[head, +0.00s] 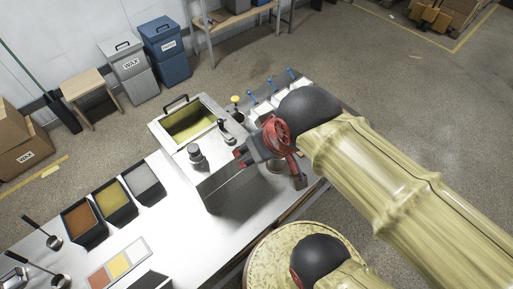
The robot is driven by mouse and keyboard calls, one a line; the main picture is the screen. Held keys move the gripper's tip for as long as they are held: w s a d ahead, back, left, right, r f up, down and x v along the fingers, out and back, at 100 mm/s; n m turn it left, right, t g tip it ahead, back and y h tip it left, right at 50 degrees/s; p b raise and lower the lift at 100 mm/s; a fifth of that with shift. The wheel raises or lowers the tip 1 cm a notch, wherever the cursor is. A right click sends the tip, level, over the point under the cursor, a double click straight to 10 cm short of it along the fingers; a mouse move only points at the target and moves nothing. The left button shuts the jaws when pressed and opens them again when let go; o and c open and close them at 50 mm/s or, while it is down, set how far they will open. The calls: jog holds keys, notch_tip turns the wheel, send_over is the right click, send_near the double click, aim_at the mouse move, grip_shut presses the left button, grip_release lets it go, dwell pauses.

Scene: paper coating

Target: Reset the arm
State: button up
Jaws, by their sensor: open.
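My arm (400,180) reaches in from the right with a yellow sleeve-like link and a dark rounded joint. At its end my gripper (268,172), with red and dark parts, hangs over the right part of the steel worktable (228,232). The gripper is open, and I see nothing between its fingers. It is close to the right side of a metal coating machine (210,165) with an open basin of yellow-green liquid (193,125). I cannot tell whether the gripper touches the machine.
Trays of brown, yellow and grey material (113,204) and ladles (54,242) lie on the table's left. Blue-handled items (270,87) stand behind the arm. Bins (128,70), a stool (84,83) and boxes (20,150) are on the floor behind.

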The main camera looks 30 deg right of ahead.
jog(key=shift+f, duration=0.15)
notch_tip(320, 180, down, 23)
jog(key=b, duration=2.3)
jog(key=shift+f, duration=0.15)
